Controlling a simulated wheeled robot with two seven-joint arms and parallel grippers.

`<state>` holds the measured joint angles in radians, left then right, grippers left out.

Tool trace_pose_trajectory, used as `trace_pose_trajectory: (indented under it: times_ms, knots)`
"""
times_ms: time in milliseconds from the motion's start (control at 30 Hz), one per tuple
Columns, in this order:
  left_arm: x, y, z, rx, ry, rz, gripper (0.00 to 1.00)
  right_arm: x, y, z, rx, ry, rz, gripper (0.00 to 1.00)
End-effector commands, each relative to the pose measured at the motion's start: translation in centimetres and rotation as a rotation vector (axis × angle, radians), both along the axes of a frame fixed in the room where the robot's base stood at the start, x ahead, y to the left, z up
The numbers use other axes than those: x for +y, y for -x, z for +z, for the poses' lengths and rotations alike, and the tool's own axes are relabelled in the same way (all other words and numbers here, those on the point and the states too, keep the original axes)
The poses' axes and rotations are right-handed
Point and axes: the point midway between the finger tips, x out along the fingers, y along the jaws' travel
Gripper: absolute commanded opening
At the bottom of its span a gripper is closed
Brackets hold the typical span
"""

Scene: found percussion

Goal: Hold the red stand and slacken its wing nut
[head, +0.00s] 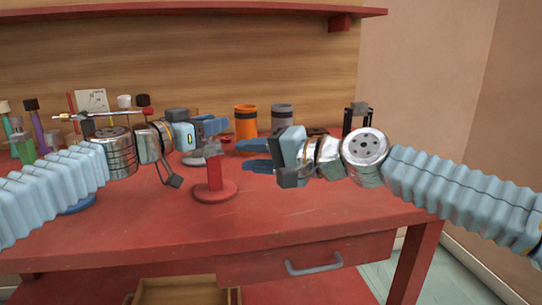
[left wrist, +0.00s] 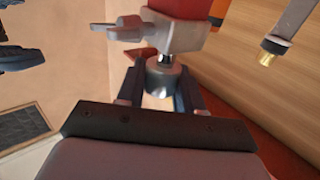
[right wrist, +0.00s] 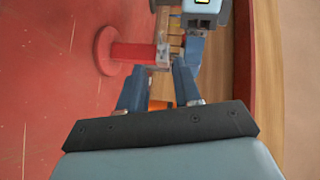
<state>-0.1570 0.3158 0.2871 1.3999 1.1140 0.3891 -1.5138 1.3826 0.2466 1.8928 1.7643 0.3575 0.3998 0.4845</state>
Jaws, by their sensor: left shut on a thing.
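The red stand (head: 214,172) stands upright on its round base on the red table, with a grey head (head: 212,147) on top. In the left wrist view the head (left wrist: 168,35) has a grey winged piece (left wrist: 118,28) on one side, which looks like the wing nut. My left gripper (head: 222,125) is at the stand's top, its fingers around a small silver piece (left wrist: 163,78) at the head. My right gripper (head: 250,155) is open and empty, to the right of the stand and apart from it. The stand also shows in the right wrist view (right wrist: 135,52).
An orange cup (head: 246,122) and a grey cup (head: 282,115) stand at the back. Several coloured bottles, among them a green one (head: 24,150), are at the left. A grey base (head: 196,160) is just behind the stand. The table front (head: 190,235) is clear.

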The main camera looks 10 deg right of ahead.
Motion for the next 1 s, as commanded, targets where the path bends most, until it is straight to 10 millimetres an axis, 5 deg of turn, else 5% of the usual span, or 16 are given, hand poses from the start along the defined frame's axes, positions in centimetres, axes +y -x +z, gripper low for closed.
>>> trace_pose_trajectory:
  times_ms: [300, 700, 867, 1000]
  knots:
    - [0.0, 0.0, 0.0, 0.000, 0.000, 0.000, 0.00, -2.5, 2.0, 0.5, 0.001, 0.002, -0.001, 0.33]
    - [0.0, 0.0, 0.0, 0.000, 0.000, 0.000, 0.00, -2.9, 2.6, 0.7, -0.001, 0.003, -0.001, 0.33]
    - [0.0, 0.0, 0.0, 0.000, 0.000, 0.000, 0.00, -2.5, 2.6, 1.4, -0.016, -0.031, -0.004, 0.56]
    - [0.0, 0.0, 0.0, 0.000, 0.000, 0.000, 0.00, -1.4, 3.0, 4.8, -0.072, -0.206, -0.023, 0.70]
